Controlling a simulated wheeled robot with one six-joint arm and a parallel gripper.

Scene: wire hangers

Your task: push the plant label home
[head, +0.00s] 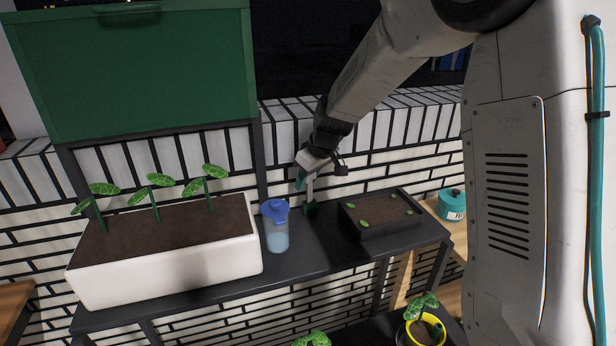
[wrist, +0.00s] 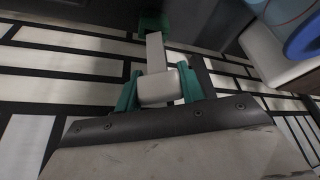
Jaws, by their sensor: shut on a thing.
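The plant label is a white strip with a thick white block at its top. It shows in the wrist view (wrist: 156,54) and, small, in the head view (head: 310,190). My gripper (head: 305,180) has teal fingers, also in the wrist view (wrist: 158,90), shut on the label's white block. The strip points down from my gripper to a small dark green holder (head: 311,209) on the dark shelf. In the wrist view the strip's far end meets the green holder (wrist: 153,22). I cannot tell how deep it sits, and much of the strip shows above the holder.
On the dark shelf (head: 305,258), a blue-lidded container (head: 277,230) stands left of the holder, and a dark seedling tray (head: 368,222) stands right. A long white planter (head: 165,264) fills the left. A white brick wall is behind.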

